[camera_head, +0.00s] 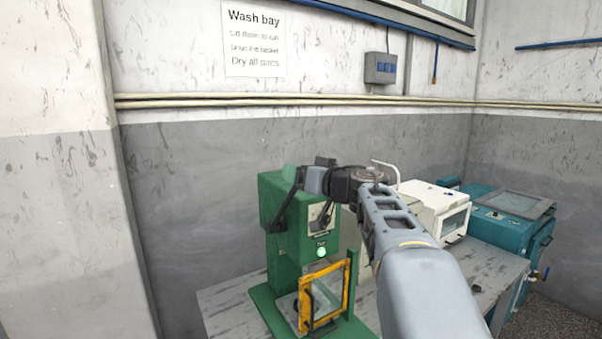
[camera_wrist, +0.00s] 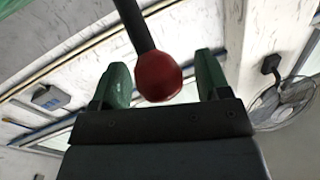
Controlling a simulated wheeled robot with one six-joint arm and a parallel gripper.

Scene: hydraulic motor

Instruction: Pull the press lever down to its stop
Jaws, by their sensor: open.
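The green press (camera_head: 283,200) stands on the bench in the head view, with a green light lit on its front and a yellow-framed guard (camera_head: 322,296) below. In the wrist view the press lever shows as a dark rod (camera_wrist: 134,25) ending in a red ball knob (camera_wrist: 158,76). My gripper (camera_wrist: 163,76) is open, with one green finger on each side of the knob. The knob appears closer to the left finger; I cannot tell whether it touches. In the head view my arm reaches to the top of the press and the red knob is not visible.
A white cabinet (camera_head: 428,208) and a teal machine (camera_head: 508,215) stand to the right of my arm. The grey bench top (camera_head: 232,308) is bare at the front left. The wall behind carries pipes and a wash bay sign (camera_head: 253,40). A fan (camera_wrist: 282,104) shows in the wrist view.

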